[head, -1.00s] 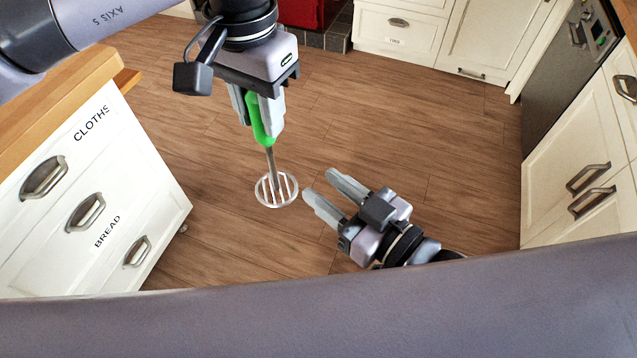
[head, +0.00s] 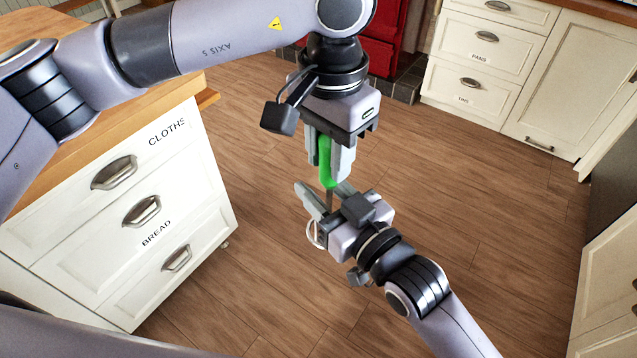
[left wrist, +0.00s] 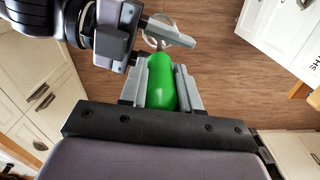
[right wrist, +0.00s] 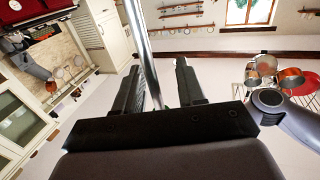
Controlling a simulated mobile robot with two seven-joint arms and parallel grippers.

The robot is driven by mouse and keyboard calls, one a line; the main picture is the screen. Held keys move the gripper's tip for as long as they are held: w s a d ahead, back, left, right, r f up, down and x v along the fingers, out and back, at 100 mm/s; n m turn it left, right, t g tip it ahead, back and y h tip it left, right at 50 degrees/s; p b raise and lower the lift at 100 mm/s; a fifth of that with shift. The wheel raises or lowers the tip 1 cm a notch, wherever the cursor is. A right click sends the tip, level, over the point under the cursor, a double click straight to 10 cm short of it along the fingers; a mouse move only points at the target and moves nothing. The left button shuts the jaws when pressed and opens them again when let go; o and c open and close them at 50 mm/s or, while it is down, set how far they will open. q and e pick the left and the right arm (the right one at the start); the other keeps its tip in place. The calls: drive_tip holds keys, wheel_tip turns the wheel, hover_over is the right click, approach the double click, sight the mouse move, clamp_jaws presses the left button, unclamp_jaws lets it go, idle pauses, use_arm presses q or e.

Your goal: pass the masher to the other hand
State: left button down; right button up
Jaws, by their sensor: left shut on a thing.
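The masher has a green handle (head: 325,160), a thin metal shaft (head: 329,199) and a round slotted plate, and hangs plate down. My left gripper (head: 332,178) is shut on the green handle, which also shows in the left wrist view (left wrist: 162,84). My right gripper (head: 326,194) is open at the shaft, just below the handle. In the right wrist view the shaft (right wrist: 145,50) runs between the two open fingers (right wrist: 157,75); I cannot tell whether either touches it. In the head view my right gripper hides most of the plate (head: 312,236).
A white drawer unit (head: 120,240) with a wooden top (head: 160,95) stands at the left. White cabinets (head: 490,70) and a red stove (head: 385,40) stand at the back. The wooden floor (head: 470,210) around both grippers is clear.

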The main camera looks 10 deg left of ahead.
drive_tip(key=shift+w+a, duration=0.25)
drive_tip(key=shift+a, duration=0.05)
clamp_jaws()
use_arm(q)
drive_tip(key=c, duration=0.7)
unclamp_jaws()
drive_tip(key=shift+c, duration=0.2)
drive_tip(key=shift+r, duration=0.1)
